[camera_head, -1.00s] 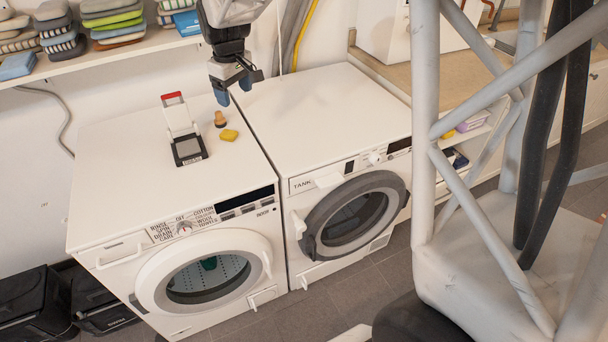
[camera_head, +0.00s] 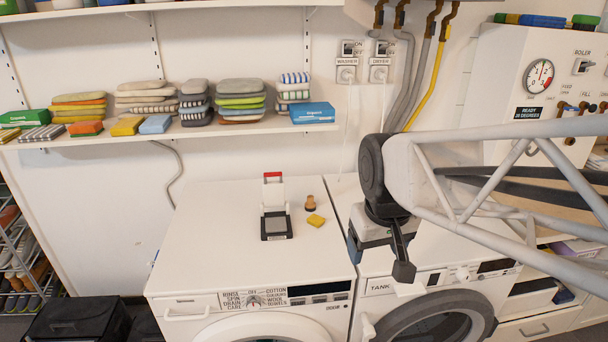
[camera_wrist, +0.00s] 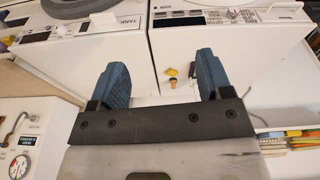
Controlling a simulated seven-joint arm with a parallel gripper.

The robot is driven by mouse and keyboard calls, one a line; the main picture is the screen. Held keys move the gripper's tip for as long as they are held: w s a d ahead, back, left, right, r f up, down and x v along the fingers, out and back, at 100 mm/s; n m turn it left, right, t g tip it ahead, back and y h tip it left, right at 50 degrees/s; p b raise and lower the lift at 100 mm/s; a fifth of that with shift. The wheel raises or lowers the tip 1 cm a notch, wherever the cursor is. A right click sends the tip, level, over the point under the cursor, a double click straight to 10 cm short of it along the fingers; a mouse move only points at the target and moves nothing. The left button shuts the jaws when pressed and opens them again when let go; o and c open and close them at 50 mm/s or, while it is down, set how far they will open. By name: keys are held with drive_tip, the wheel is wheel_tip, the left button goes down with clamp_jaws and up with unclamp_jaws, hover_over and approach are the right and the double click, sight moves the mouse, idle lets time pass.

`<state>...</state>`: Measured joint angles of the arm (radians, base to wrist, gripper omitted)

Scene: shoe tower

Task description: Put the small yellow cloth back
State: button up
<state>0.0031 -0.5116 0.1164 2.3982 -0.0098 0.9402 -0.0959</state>
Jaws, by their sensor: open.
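A small yellow cloth (camera_head: 316,220) lies flat on top of the left white machine, right of a black-and-white stand-like item with a red top. In the wrist view the small yellow cloth (camera_wrist: 171,73) shows between my fingers, some distance beyond them. My gripper (camera_wrist: 162,62) has its two blue fingers spread wide with nothing between them. In the head view my arm reaches in from the right and its end hangs over the right machine, to the right of the cloth and apart from it.
A wall shelf (camera_head: 250,127) holds stacks of folded cloths, with another yellow cloth (camera_head: 127,126) lying at its front left. A small brown knobbed item (camera_head: 310,203) stands just behind the small cloth, near the black-and-white item (camera_head: 275,212). The front of the left machine's top (camera_head: 215,262) is clear.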

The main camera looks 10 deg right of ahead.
drive_tip(key=s+f+m, duration=0.1)
drive_tip(key=s+f, duration=0.1)
drive_tip(key=s, duration=0.5)
drive_tip(key=shift+s, duration=0.3)
idle(0.9)
